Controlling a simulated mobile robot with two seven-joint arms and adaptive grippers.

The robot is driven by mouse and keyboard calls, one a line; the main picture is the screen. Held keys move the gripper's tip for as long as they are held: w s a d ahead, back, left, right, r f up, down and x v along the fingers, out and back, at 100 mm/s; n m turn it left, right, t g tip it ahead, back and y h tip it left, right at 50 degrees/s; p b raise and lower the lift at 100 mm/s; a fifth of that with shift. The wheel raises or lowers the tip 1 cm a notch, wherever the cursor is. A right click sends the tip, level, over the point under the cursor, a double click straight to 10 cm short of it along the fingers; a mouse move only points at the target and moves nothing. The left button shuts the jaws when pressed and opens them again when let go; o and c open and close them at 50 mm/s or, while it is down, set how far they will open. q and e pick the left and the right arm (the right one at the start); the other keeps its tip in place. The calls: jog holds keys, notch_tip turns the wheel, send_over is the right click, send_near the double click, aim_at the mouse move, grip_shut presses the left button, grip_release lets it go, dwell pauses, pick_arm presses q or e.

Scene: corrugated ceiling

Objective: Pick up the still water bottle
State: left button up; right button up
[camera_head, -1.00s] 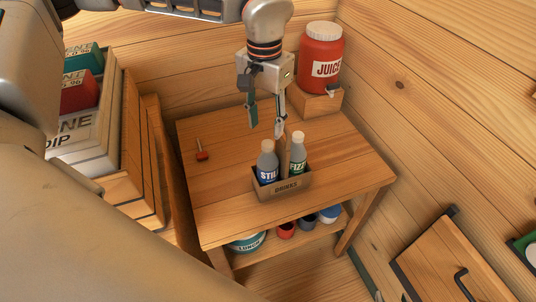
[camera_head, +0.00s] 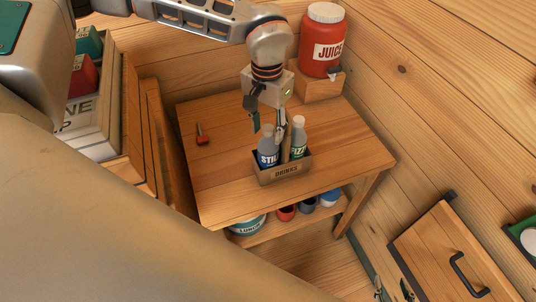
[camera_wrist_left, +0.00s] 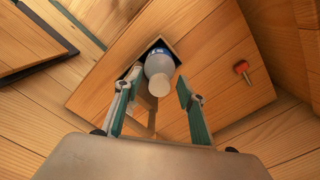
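The still water bottle (camera_head: 267,157), grey with a blue STILL label, stands upright in the left side of a wooden DRINKS carrier (camera_head: 286,173) on the table. A FIZZ bottle (camera_head: 298,139) stands on the carrier's right side. My left gripper (camera_head: 268,131) is open, pointing down, with its fingertips around the top of the still bottle. In the left wrist view, the still bottle (camera_wrist_left: 160,65) shows cap-first between the two open fingers (camera_wrist_left: 160,78). I cannot tell whether either finger touches it. My right gripper is not in view.
A red JUICE dispenser (camera_head: 322,43) stands on a wooden block at the table's back right. A small red-ended object (camera_head: 202,139) lies on the table (camera_head: 225,185) at left. Cups and a LUNCH tin (camera_head: 248,225) sit on the lower shelf.

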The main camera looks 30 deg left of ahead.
pick_arm(q)
jog(key=shift+c, duration=0.5)
grip_shut()
jog(key=shift+r, duration=0.15)
